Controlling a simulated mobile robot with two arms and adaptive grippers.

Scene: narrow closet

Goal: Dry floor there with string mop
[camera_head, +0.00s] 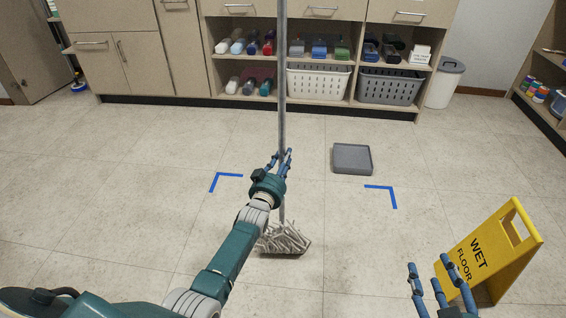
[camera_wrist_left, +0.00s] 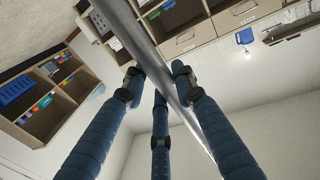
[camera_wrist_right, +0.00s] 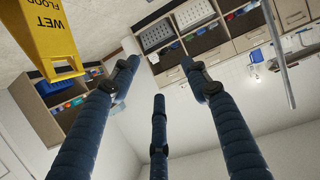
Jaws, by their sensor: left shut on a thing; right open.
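The string mop stands upright in the head view, its grey metal handle (camera_head: 283,100) rising out of the top of the picture. Its grey string head (camera_head: 283,239) rests on the tiled floor, partly behind my left arm. My left gripper (camera_head: 284,158) is shut on the handle a little above the mop head. The handle also crosses the left wrist view (camera_wrist_left: 155,62) between the blue fingers. My right gripper (camera_head: 436,278) is open and empty at the lower right, beside the wet floor sign. Blue corner marks (camera_head: 226,181) (camera_head: 381,195) lie on the floor beyond the mop head.
A yellow wet floor sign (camera_head: 490,252) stands at the right. The left floor is clear.

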